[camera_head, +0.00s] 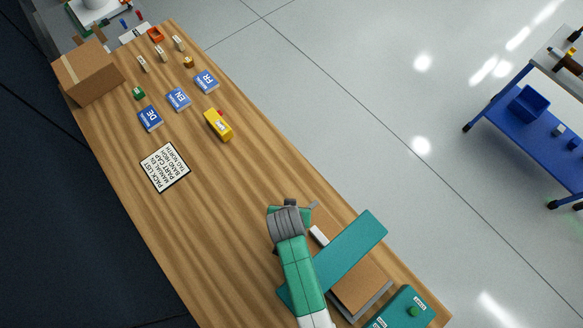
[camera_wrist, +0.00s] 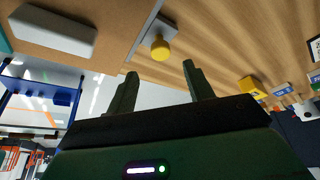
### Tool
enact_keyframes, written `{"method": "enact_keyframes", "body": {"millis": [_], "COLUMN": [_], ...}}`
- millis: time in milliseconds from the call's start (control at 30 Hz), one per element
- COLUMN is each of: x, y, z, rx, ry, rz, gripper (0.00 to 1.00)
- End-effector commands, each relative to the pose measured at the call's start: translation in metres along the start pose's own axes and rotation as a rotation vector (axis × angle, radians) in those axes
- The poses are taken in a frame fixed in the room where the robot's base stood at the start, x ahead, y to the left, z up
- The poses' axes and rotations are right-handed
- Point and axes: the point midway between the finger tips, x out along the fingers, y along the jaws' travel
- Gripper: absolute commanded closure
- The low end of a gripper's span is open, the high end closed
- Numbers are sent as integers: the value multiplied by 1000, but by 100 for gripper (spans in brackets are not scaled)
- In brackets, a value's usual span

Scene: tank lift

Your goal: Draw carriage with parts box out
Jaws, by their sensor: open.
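A brown flat-topped carriage (camera_head: 362,284) sits on a grey base at the near end of the table, partly under a teal crossbeam (camera_head: 352,248). A white handle (camera_head: 319,235) is on its far end; it also shows in the wrist view (camera_wrist: 55,30). A yellow knob (camera_wrist: 160,48) on a grey bracket is beside the brown surface in the wrist view. My gripper (camera_wrist: 160,69) is open and empty, its fingers just short of the knob in that picture. In the head view my gripper (camera_head: 290,210) is beyond the handle, fingertips largely hidden. I cannot make out a separate parts box on the carriage.
A teal box (camera_head: 400,308) with a green button is at the near right edge. A packing-list sign (camera_head: 165,166), a yellow item (camera_head: 218,125), blue manuals (camera_head: 178,99) and a cardboard box (camera_head: 88,72) lie farther along. The mid-table wood is clear. A blue cart (camera_head: 515,120) stands right.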

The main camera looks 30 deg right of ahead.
Motion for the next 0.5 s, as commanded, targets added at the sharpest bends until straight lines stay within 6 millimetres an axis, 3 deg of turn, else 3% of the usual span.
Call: {"method": "enact_keyframes", "body": {"millis": [300,500], "x": [57,72], "y": [0,-1], "z": [-1,-2], "rx": [0,-1], "ry": [2,4], "rz": [-1,-2], "gripper": [48,48]}}
